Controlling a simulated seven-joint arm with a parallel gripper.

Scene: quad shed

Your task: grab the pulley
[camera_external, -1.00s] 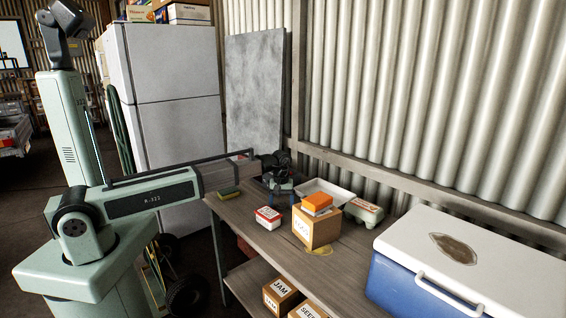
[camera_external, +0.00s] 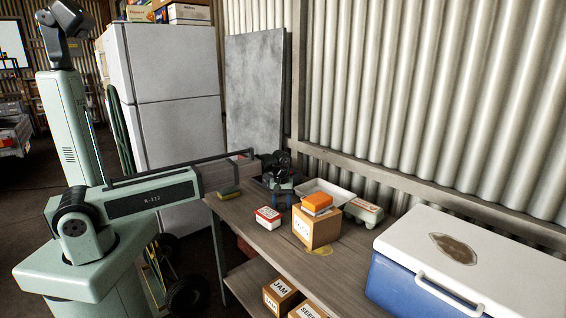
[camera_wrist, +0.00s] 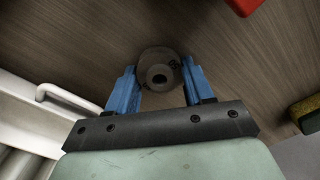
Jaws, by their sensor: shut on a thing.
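The pulley (camera_wrist: 158,58) is a small grey-brown round piece with a dark centre hole, seen in the wrist view at the fingertips. My gripper (camera_wrist: 160,75) has blue fingers, one on each side of the pulley, and is shut on it. The wood tabletop lies beyond the pulley; I cannot tell whether the pulley touches it. In the external view my gripper (camera_external: 282,198) is low over the far left part of the workbench, and the pulley is hidden there.
On the workbench (camera_external: 255,225) are a red-and-white box (camera_external: 268,218), a cardboard box (camera_external: 318,230) with an orange block (camera_external: 317,203) on top, a white tray (camera_external: 328,190), a sponge (camera_external: 229,192) and a blue-and-white cooler (camera_external: 440,260). The corrugated wall stands behind.

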